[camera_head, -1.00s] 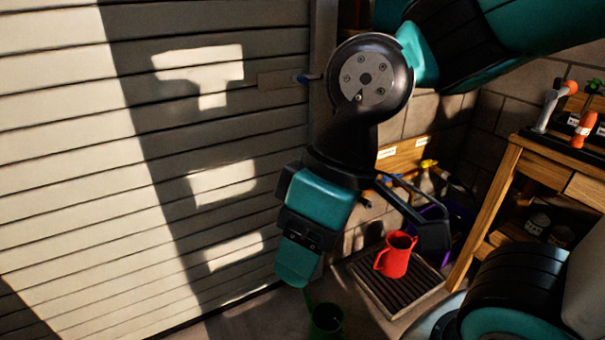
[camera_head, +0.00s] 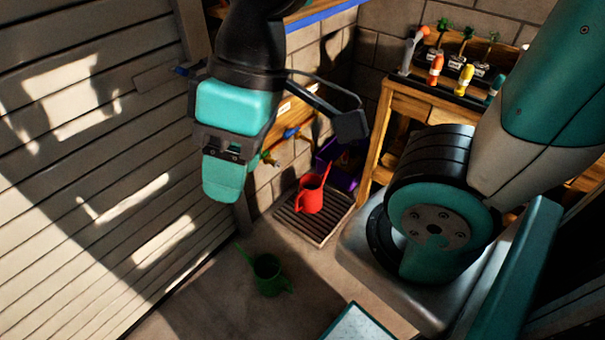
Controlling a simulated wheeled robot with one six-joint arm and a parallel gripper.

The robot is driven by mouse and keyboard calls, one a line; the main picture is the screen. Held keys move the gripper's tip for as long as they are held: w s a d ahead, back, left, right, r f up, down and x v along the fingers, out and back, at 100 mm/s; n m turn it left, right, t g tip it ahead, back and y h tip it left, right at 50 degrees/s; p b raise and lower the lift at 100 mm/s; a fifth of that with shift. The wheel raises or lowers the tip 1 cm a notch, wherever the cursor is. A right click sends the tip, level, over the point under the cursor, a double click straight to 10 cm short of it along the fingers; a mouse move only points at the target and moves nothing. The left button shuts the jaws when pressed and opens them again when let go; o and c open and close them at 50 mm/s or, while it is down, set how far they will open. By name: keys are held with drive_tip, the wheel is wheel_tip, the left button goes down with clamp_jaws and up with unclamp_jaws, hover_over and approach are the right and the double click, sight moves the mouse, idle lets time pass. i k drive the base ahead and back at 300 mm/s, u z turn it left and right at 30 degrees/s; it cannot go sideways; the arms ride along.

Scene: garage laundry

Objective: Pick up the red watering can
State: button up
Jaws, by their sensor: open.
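The red watering can (camera_head: 309,199) stands upright on a slatted drain tray (camera_head: 335,222) on the floor, near the brick wall. Its spout points up and its handle is on the left side. My gripper (camera_head: 284,158) hangs above and to the left of it in the picture, with its two fingers spread wide apart and nothing between them. The fingers do not touch the can. How far the gripper is above the can is hard to tell.
A green watering can (camera_head: 268,276) stands on the floor nearer to me. A wooden workbench (camera_head: 388,120) holding several bottles and plants is at the right. A purple crate (camera_head: 344,180) sits behind the red can. A slatted wall (camera_head: 100,190) closes the left side. Bare floor lies around the green can.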

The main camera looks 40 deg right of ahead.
sight(310, 195)
drive_tip(key=z, duration=1)
drive_tip(key=k, duration=0.45)
drive_tip(key=z, duration=0.9)
drive_tip(key=i, duration=1.35)
drive_tip(key=u, duration=0.8)
drive_tip(key=i, duration=0.55)
drive_tip(key=u, duration=0.55)
